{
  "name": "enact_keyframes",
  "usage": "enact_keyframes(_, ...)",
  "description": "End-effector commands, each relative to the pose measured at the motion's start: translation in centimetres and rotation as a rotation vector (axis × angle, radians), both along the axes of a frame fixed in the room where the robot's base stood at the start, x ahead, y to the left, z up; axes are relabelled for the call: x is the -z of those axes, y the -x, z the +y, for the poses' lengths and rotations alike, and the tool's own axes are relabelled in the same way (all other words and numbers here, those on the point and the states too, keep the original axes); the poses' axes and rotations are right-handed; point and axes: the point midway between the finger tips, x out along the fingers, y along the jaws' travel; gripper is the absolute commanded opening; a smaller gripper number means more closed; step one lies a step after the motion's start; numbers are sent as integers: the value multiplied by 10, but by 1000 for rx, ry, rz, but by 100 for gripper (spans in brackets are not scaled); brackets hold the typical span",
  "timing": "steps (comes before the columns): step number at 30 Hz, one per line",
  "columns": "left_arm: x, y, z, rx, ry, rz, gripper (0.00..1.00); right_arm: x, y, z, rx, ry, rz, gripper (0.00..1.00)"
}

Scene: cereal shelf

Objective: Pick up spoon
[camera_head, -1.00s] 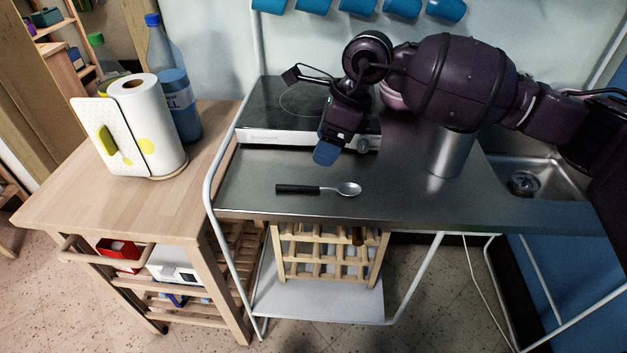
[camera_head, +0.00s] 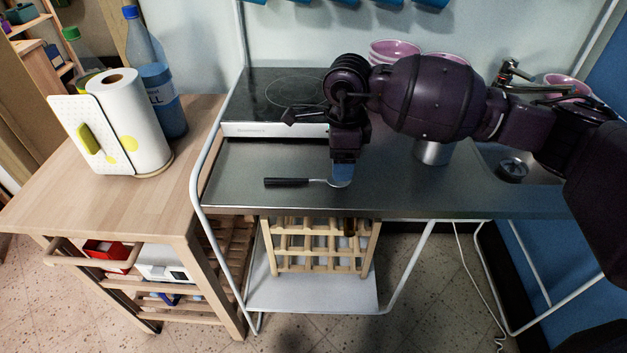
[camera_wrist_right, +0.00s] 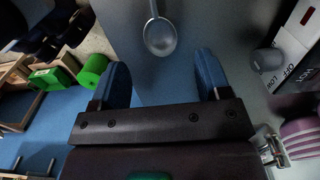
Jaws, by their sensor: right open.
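The spoon lies on the steel counter (camera_head: 250,160) near its front edge, its black handle (camera_head: 286,182) to the left and its silver bowl to the right. My right gripper (camera_head: 343,172) is above the bowl end and partly covers it in the head view. In the right wrist view the spoon's bowl (camera_wrist_right: 160,37) shows ahead of the fingertips, between their lines. The right gripper also shows there (camera_wrist_right: 162,80) with its two blue fingers spread and nothing between them. The left gripper is not in view.
A cooktop (camera_head: 275,95) stands at the back of the counter. A metal cylinder (camera_head: 432,153) stands right of the gripper, partly behind my arm. Pink bowls (camera_head: 395,50) are behind the arm. Paper towels (camera_head: 135,120) and a bottle (camera_head: 165,90) stand on the wooden cart at left.

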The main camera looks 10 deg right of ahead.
Motion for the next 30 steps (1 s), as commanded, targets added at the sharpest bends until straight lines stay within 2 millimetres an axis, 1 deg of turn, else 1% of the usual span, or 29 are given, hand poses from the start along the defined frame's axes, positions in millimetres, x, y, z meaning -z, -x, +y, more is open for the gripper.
enact_keyframes(5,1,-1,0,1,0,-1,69,19,0,-1,0,-2,3,70)
enact_keyframes(9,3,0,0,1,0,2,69,39,0,-1,1,-1,4,70)
enact_keyframes(12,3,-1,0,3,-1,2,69,48,-1,-1,0,-1,1,70)
enact_keyframes(19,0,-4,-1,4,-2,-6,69,49,-1,-1,0,-1,0,70)
enact_keyframes(20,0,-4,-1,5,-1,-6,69,49,-1,-1,0,-1,0,67)
enact_keyframes(27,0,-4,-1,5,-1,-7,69,48,-1,-1,0,-1,0,30)
enact_keyframes(30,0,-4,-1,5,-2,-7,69,48,-1,-1,0,-1,0,17)
